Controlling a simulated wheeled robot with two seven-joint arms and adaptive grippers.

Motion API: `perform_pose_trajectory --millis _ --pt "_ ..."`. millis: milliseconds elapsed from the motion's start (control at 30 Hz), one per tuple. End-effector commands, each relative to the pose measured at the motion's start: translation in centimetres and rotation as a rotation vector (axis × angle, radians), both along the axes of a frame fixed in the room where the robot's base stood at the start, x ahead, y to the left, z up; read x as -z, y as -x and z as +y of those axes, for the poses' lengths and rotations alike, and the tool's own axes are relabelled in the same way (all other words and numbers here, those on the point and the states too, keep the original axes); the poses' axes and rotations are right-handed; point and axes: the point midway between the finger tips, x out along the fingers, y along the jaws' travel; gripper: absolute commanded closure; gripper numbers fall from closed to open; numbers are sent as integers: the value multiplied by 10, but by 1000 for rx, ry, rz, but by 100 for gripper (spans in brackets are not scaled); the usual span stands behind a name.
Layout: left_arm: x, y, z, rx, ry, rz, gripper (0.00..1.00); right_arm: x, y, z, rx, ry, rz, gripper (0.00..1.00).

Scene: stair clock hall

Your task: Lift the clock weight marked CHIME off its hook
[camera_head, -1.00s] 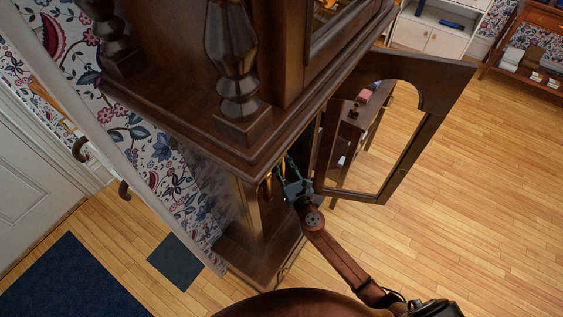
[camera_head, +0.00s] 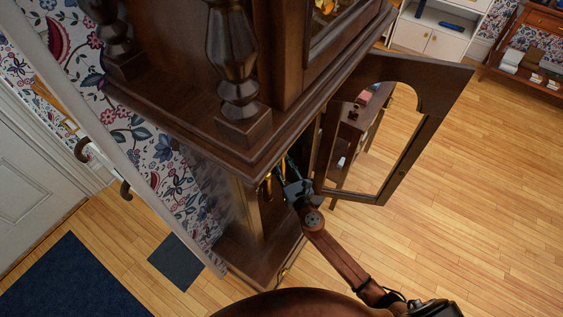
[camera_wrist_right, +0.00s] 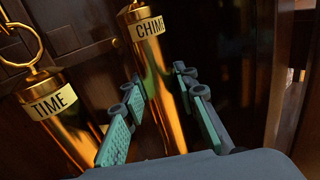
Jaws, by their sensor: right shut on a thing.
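The brass clock weight marked CHIME (camera_wrist_right: 157,62) hangs upright, slightly tilted in the right wrist view, with its label near the top. Its hook is mostly cut off by the top edge. My right gripper (camera_wrist_right: 157,95) is shut on the CHIME weight, with finger pads on either side of the cylinder below the label. In the head view my right gripper (camera_head: 289,178) reaches into the clock case, and the case hides its fingertips and most of the weights. My left gripper is not in view.
The brass weight marked TIME (camera_wrist_right: 62,122) hangs close on the left from a ring (camera_wrist_right: 20,45). The tall clock case (camera_head: 255,255) surrounds the gripper. Its glazed door (camera_head: 420,150) stands open on the right.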

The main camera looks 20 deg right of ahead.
Motion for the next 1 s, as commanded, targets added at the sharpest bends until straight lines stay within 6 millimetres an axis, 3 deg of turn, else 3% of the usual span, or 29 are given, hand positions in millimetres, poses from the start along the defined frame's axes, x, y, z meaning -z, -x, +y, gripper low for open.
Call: perform_pose_trajectory --millis 33,1000 --pt "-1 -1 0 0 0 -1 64 -8 -1 1 -1 0 -12 100" --pt "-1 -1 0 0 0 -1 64 -8 9 -8 0 0 -12 100"
